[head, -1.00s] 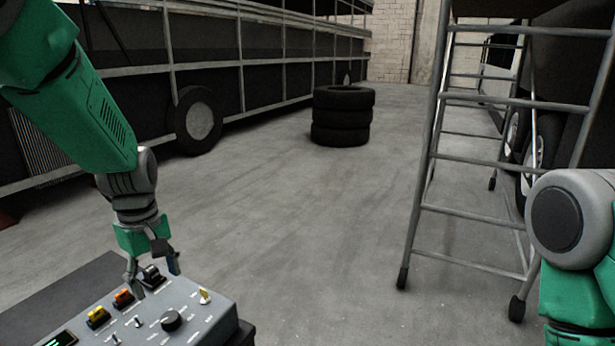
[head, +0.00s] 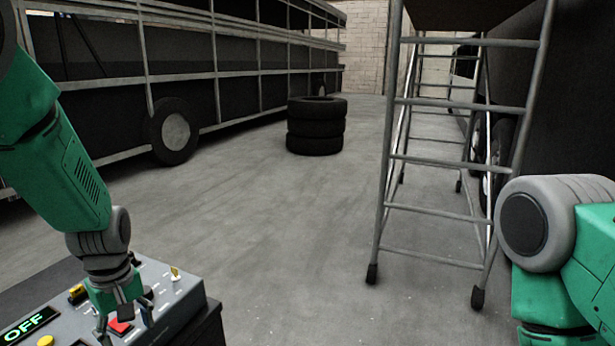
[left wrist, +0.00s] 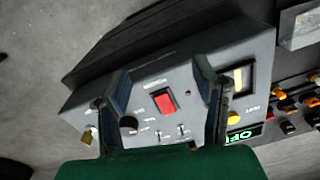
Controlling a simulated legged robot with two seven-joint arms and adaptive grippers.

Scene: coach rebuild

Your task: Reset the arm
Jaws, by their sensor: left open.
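A grey control panel (head: 186,300) stands at the lower left of the head view. It has a green "OFF" display (head: 30,325), a yellow button (head: 45,341) and a red switch (head: 121,328). My left gripper (head: 126,326) points down over the panel, open, its fingers on either side of the red switch. In the left wrist view the red switch (left wrist: 163,101) lies between the open fingers (left wrist: 160,85), with nothing gripped. Whether the fingertips touch the panel I cannot tell. My right arm shows at the right edge, but its gripper is out of frame.
A stack of tyres (head: 316,126) stands on the open floor. A bus frame (head: 230,70) runs along the left. The wrist view also shows a black knob (left wrist: 128,124) and coloured switches (left wrist: 290,105).

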